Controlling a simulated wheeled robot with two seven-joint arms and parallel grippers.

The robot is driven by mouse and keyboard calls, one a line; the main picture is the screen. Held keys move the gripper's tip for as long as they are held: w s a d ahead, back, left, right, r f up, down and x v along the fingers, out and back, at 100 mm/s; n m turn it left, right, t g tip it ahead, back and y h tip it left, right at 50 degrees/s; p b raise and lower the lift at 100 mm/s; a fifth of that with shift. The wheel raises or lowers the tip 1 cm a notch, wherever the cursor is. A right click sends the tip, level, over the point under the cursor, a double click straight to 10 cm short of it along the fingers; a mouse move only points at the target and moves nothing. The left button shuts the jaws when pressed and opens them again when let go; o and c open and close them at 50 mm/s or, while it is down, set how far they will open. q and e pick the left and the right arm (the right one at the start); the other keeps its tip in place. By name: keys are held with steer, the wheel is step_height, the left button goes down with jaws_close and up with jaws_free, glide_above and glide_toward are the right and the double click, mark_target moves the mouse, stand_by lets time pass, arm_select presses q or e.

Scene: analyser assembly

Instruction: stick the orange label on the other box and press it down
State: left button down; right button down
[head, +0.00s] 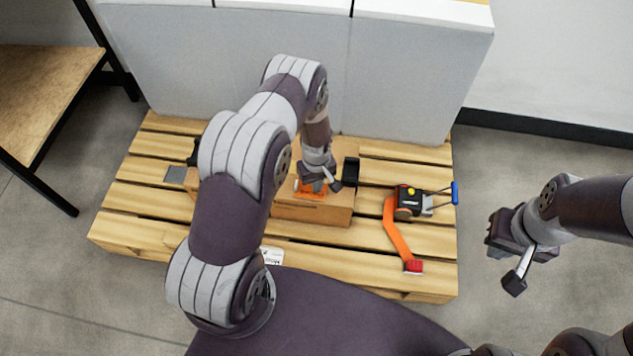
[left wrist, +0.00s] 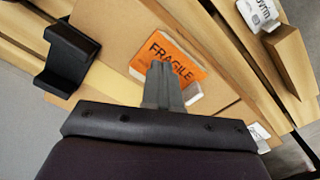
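The orange label (left wrist: 185,62), printed FRAGILE, lies on top of a brown cardboard box (left wrist: 112,88) in the left wrist view, with a pale edge showing beside it. In the head view the orange label (head: 311,195) sits on the box (head: 325,212), partly hidden by my left gripper (head: 313,186). My left gripper (left wrist: 163,85) points down at the label with its fingers together; its tips overlap the label, and I cannot tell whether they touch it. My right gripper (head: 498,240) hangs off the pallet's right side, empty; its finger gap is unclear.
The box stands on a wooden pallet (head: 405,265). A black holder (head: 350,172) is at its right end. A white printed label (head: 272,256) shows near the front, partly behind my left arm. Grey panels stand behind.

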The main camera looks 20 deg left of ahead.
arm_select(q)
steer(key=shift+f+b, duration=0.4)
steer(key=shift+f, duration=0.15)
stand_by(0.4)
step_height(320, 180, up, 6)
steer(key=p, duration=0.5)
steer(key=shift+r, duration=0.1)
stand_by(0.7)
